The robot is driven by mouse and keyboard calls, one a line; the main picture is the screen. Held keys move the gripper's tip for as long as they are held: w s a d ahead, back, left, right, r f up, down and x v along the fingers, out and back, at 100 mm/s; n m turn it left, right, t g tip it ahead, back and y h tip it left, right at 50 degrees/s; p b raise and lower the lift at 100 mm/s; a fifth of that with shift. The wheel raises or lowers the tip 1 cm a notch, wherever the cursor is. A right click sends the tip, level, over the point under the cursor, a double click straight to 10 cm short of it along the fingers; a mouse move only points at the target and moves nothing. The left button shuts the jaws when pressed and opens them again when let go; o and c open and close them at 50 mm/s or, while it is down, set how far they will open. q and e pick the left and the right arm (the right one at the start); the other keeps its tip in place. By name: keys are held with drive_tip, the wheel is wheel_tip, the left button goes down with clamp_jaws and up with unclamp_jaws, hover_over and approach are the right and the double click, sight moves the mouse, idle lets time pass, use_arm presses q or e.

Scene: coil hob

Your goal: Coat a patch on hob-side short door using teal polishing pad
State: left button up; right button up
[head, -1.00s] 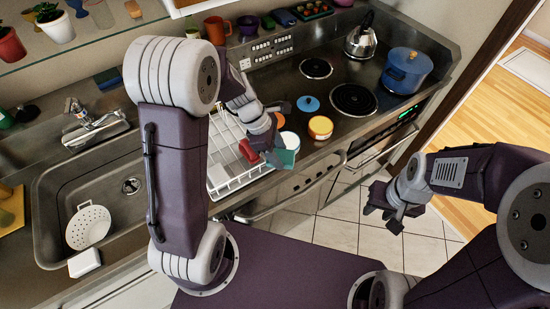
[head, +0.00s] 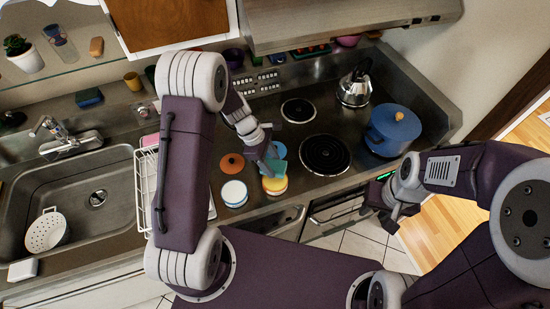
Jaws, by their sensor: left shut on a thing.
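My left gripper (head: 268,157) is shut on the teal polishing pad (head: 270,168). It holds the pad over or just behind a round pot with a yellow top (head: 274,186); whether they touch is unclear. A pot with a white top (head: 234,193) stands to its left. An orange lid (head: 231,163) lies behind that pot, and a blue lid (head: 279,150) is partly hidden by my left gripper. Below the counter, a steel front (head: 276,220) shows in part; I cannot tell which door it is. My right gripper (head: 384,208) appears open and empty in front of the oven.
Two coil burners (head: 325,155) lie behind the pots, with a kettle (head: 354,88) and a blue pot (head: 393,131) beyond. A white dish rack (head: 146,190) is partly hidden by my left arm. The sink (head: 105,180) holds a white colander (head: 46,231).

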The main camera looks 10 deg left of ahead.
use_arm(q)
drive_tip(key=shift+f, duration=0.2)
drive_tip(key=shift+w+d+f+b, duration=0.1)
drive_tip(key=shift+f+b, duration=0.15)
drive_tip(key=shift+b, duration=0.15)
wheel_tip(320, 180, down, 4)
drive_tip(key=b, duration=0.4)
drive_tip(key=shift+w+d+f, duration=0.1)
drive_tip(key=shift+d+f, duration=0.05)
drive_tip(key=shift+f+b, duration=0.55)
drive_tip(key=shift+b, duration=0.15)
drive_tip(key=shift+r, duration=0.1)
drive_tip(key=shift+f, duration=0.5)
idle(0.7)
